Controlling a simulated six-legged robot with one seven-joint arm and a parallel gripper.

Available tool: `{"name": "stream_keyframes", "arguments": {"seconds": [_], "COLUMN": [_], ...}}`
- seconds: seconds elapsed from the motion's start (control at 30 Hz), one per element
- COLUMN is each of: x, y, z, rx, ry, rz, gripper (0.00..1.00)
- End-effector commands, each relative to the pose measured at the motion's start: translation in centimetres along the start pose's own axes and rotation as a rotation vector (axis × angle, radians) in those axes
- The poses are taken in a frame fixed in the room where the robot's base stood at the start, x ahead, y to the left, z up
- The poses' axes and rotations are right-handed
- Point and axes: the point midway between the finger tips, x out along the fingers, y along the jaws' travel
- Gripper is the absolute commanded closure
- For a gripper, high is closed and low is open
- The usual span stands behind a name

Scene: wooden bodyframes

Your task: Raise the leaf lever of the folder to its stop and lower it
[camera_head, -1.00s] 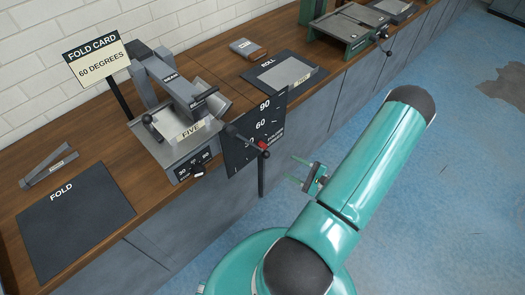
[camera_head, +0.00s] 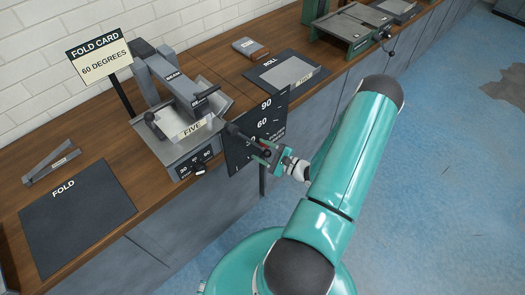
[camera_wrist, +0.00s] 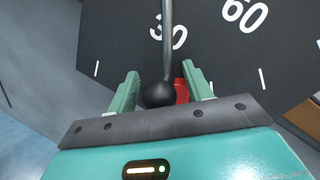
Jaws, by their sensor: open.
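The grey folder (camera_head: 178,150) stands on the wooden bench, with a sheet marked FIVE (camera_head: 192,129) in it. Its leaf lever is a thin rod ending in a black ball knob (camera_wrist: 159,94), in front of the dark angle dial (camera_head: 245,152). My gripper (camera_head: 266,152) is at the lever's end. In the wrist view my gripper (camera_wrist: 160,75) is open, with one green finger on each side of the knob. A red piece (camera_wrist: 181,91) shows beside the right finger. I cannot tell whether either finger touches the knob.
A fold card reading 60 degrees (camera_head: 98,63) stands behind the folder. A dark FOLD mat (camera_head: 75,222) lies at the left, and a ROLL mat (camera_head: 262,75) at the back. Open floor (camera_head: 430,190) lies at the right.

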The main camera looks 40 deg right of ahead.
Motion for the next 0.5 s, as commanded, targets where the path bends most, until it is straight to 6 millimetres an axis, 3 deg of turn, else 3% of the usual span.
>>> {"name": "stream_keyframes", "arguments": {"seconds": [0.17, 0.43, 0.5], "x": [0.01, -0.01, -0.02], "y": [0.0, -0.01, -0.01], "z": [0.0, 0.01, 0.01], "rx": [0.0, 0.0, 0.0], "ry": [0.0, -0.001, -0.001], "rz": [0.0, 0.0, 0.0], "gripper": [0.5, 0.99, 1.0]}}
